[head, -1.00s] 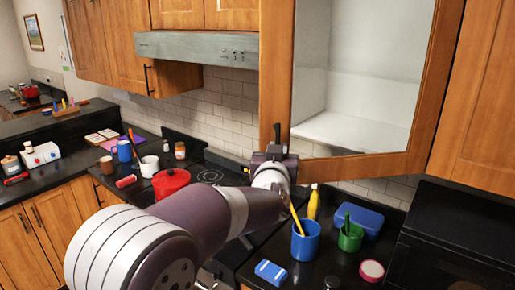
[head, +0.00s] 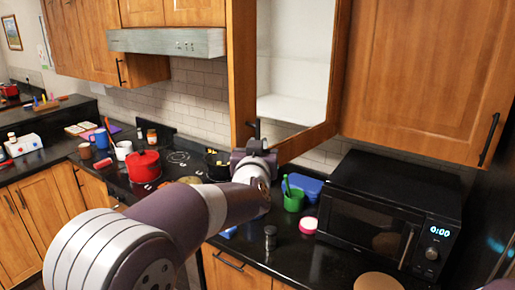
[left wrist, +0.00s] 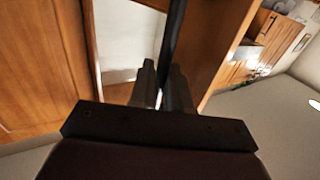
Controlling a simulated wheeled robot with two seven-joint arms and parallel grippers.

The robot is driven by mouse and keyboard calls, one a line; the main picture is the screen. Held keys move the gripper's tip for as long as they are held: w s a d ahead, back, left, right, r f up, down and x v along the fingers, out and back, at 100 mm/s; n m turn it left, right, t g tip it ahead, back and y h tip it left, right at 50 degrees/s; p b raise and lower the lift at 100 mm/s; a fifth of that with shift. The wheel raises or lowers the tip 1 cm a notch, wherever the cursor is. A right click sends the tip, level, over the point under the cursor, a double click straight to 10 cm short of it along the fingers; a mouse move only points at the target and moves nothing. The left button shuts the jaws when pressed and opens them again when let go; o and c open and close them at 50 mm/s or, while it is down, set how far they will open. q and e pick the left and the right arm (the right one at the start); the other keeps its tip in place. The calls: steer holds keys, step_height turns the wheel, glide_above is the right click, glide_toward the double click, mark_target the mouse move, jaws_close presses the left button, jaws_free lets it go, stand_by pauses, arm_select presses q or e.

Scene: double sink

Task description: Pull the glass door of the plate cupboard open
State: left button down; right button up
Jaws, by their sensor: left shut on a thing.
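The plate cupboard's glass door (head: 242,75) has an orange-brown wooden frame around a clear pane. It stands ajar at an angle, its left edge nearer me. A white shelf shows through the pane. My left gripper (head: 255,143) is at the door's lower left corner, shut on the dark bar handle (head: 253,124). In the left wrist view the handle (left wrist: 176,35) runs up from between the fingers (left wrist: 163,88), with the wooden frame and pane behind it. My right gripper is not in view.
A black microwave (head: 385,215) stands on the dark counter at the right. Below the door are a green cup (head: 293,200), a blue box (head: 308,186) and a dark jar (head: 270,238). A red pot (head: 144,166) and the range hood (head: 168,41) are to the left.

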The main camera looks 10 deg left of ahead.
arm_select(q)
steer(key=shift+r, duration=0.3)
steer(key=c, duration=1.3)
jaws_free()
steer(key=shift+c, duration=0.2)
steer(key=shift+w+d+f, duration=0.15)
steer(key=shift+d+f, duration=0.05)
steer(key=shift+a, duration=0.1)
steer(key=s+b, duration=0.4)
steer(key=s, duration=0.8)
steer(key=shift+s+d, duration=0.3)
steer(key=shift+d, duration=0.1)
